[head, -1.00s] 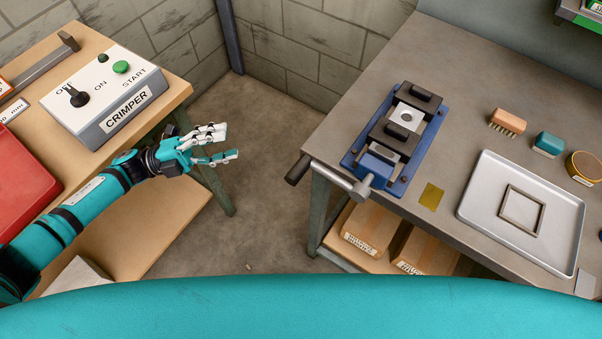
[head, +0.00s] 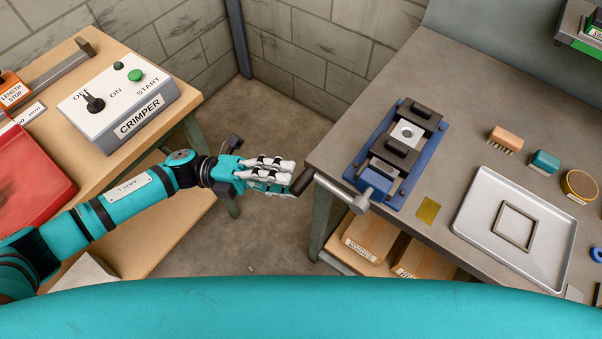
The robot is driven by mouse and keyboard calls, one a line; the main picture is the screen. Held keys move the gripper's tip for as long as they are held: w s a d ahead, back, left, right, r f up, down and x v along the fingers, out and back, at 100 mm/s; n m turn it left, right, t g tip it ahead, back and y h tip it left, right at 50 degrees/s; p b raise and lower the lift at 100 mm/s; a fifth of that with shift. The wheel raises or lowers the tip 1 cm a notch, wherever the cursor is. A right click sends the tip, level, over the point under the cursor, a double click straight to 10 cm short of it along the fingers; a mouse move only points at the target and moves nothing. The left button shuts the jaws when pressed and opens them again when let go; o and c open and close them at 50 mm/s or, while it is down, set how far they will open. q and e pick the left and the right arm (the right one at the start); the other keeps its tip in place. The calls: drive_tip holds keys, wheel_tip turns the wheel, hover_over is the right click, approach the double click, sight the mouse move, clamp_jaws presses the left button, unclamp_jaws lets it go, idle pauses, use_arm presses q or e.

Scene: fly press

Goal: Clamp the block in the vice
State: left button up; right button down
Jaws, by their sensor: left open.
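A blue vice (head: 384,193) with dark jaws is mounted near the left edge of the grey bench on the right. A light metal block (head: 406,133) with a hole in its top sits between the jaws. I cannot tell whether both jaws touch it. The vice's handle bar ends in a dark grip (head: 302,181) that sticks out past the bench edge. My left gripper (head: 292,178) is open, with its fingertips right beside this grip. I cannot tell whether they touch it. My right gripper is not in view.
On the bench are a metal tray (head: 468,222) with a square frame, a brush (head: 505,139), a teal-topped brush (head: 545,162), a round tin (head: 579,184) and a brass plate (head: 428,210). A crimper box (head: 118,108) stands on the left table. Floor shows between the benches.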

sight(301, 184)
use_arm(q)
drive_tip(key=shift+p+x, duration=0.4)
drive_tip(key=shift+x, duration=1.45)
clamp_jaws()
